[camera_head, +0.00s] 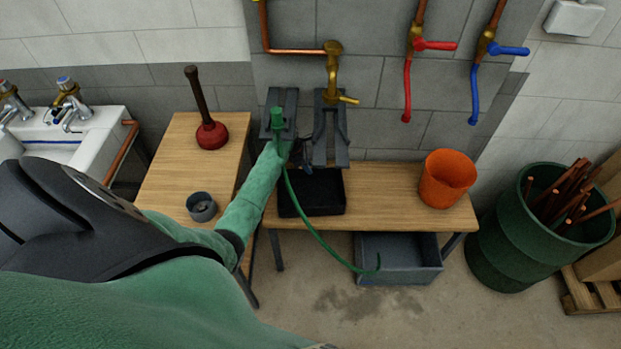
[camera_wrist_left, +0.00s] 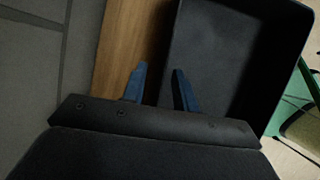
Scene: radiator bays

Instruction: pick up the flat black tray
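The flat black tray (camera_head: 325,190) lies on the wooden bench, below the grey wall brackets in the head view. In the left wrist view the tray (camera_wrist_left: 225,55) fills the upper right, with its raised rim and empty dark floor showing. My left gripper (camera_head: 307,170) is at the tray's back left in the head view, partly hidden by my arm. In the left wrist view my left gripper (camera_wrist_left: 160,88) has its two fingers apart with nothing held. One finger is over the wood and the other over the tray, with the tray's wall between them in the picture. Contact cannot be told. My right gripper is not in view.
A green hose (camera_head: 307,217) hangs across the tray's left side. Two grey brackets (camera_head: 330,140) stand close above. An orange bucket (camera_head: 447,179) is on the bench's right. A grey bin (camera_head: 398,260) is below. A plunger (camera_head: 211,134) and cup (camera_head: 201,207) are left.

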